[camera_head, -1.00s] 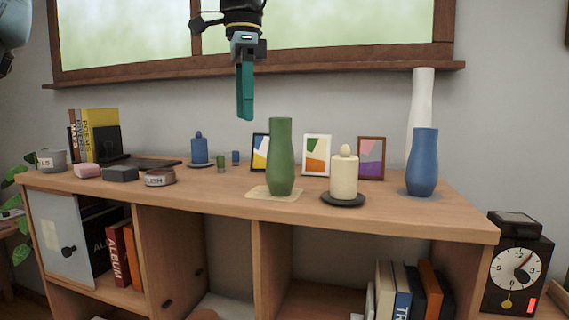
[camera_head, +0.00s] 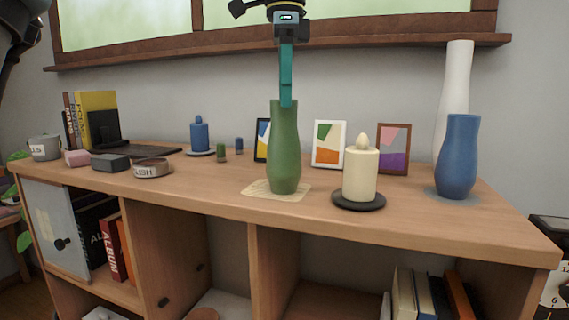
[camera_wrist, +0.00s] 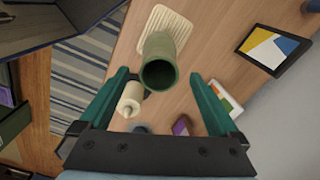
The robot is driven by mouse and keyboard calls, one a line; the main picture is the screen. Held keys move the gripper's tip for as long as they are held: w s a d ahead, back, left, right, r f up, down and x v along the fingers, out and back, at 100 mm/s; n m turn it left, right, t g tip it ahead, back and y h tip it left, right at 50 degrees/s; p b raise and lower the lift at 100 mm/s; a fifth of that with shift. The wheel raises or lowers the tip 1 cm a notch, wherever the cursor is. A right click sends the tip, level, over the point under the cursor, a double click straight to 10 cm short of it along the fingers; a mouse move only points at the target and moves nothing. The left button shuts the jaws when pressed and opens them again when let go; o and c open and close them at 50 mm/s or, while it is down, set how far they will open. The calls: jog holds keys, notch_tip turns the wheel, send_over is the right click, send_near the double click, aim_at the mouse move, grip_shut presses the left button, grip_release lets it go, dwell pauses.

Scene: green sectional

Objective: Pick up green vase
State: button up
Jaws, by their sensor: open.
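The green vase (camera_head: 285,150) stands upright on a small beige mat (camera_head: 262,191) on the wooden shelf top. My gripper (camera_head: 287,102) points down at the vase's mouth in the head view, its fingers seen edge-on. In the wrist view the green vase (camera_wrist: 163,62) shows its open round mouth, lying between and a little beyond the two teal fingers of my open gripper (camera_wrist: 161,85). Nothing is held, and I see no clear contact with the vase.
A cream candle (camera_head: 360,174) on a dark dish stands close to the vase's right. A blue vase (camera_head: 457,158) and a tall white vase (camera_head: 458,85) stand farther right. Picture frames (camera_head: 328,144) are behind.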

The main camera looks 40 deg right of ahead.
aim_at(284, 120)
jog(key=shift+a+f+p, duration=0.15)
jog(key=shift+f+p, duration=0.3)
jog(key=shift+f, duration=2.25)
grip_shut()
